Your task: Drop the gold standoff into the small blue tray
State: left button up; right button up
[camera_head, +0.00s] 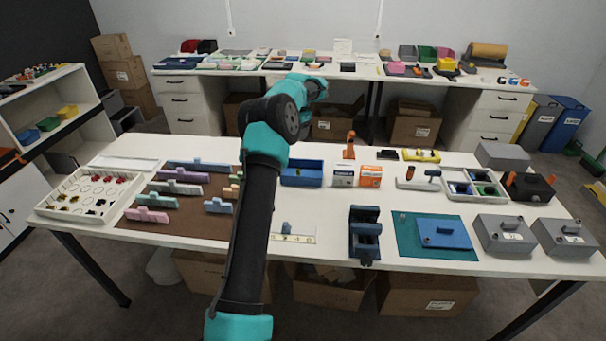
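A small blue tray (302,180) sits near the middle of the table, just right of my arm. I cannot pick out the gold standoff for sure. Small gold-yellow pieces lie in the white sorting tray (66,218) at the left end of the table. A pale strip (292,239) near the front edge also carries tiny gold-coloured spots, too small to identify. One teal and black arm of mine, seemingly the left, rises from the bottom and reaches over the table. Its gripper fingers do not show. My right gripper does not show either.
A brown mat (180,228) with pastel blocks lies left of my arm. A dark blue vise-like fixture (365,238), a green mat (409,236) with a blue plate, and grey boxes (503,234) stand to the right. White and orange cartons (370,177) stand beside the blue tray.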

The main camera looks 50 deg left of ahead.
pick_arm(q)
jog(key=shift+r, duration=1.45)
